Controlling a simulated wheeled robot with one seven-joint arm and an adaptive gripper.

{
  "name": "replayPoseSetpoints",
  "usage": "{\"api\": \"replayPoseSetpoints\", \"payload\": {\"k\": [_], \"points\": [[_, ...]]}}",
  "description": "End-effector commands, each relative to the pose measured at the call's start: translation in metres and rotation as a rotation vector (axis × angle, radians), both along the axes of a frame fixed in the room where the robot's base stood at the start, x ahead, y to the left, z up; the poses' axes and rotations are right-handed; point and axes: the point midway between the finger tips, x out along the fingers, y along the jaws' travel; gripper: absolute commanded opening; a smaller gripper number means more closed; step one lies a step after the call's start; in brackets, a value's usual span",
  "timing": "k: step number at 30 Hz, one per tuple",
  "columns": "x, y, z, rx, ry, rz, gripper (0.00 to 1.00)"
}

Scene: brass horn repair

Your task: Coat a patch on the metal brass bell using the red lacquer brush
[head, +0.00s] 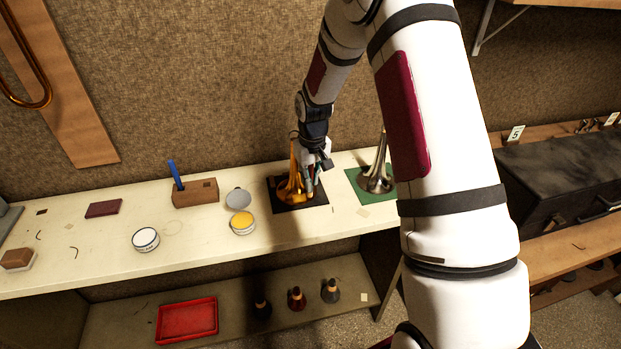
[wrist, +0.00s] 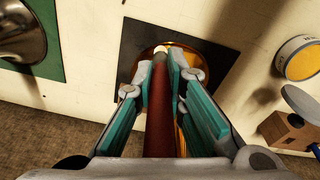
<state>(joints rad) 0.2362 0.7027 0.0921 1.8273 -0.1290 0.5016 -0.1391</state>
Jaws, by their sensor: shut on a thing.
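The brass bell (head: 286,190) stands flared end down on a black mat (head: 313,201) on the bench; it also shows partly hidden behind my fingers in the wrist view (wrist: 184,55). My gripper (head: 318,165) is beside the bell, on its right in the head view. In the wrist view its teal-padded fingers (wrist: 163,82) are shut on the red brush (wrist: 159,125). The brush's pale tip (wrist: 160,50) points down at the bell's flare. I cannot tell whether it touches the metal. The bell's coating cannot be made out.
A silver bell (head: 376,183) stands on a green mat (head: 360,190) to the right. An open yellow tin (head: 243,224), a grey lid (head: 238,198), a white-topped tin (head: 145,239) and a wooden block (head: 196,194) holding a blue-handled brush (head: 176,174) are to the left.

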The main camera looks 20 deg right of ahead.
Motion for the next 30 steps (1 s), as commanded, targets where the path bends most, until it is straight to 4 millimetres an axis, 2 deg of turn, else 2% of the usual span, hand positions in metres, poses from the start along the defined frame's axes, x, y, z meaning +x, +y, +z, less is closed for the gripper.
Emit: {"api": "replayPoseSetpoints", "payload": {"k": [23, 30], "points": [[0.008, -0.002, -0.01, 0.0, 0.0, 0.0, 0.0], [0.01, 0.009, -0.009, 0.0, -0.001, 0.002, 0.0]]}}
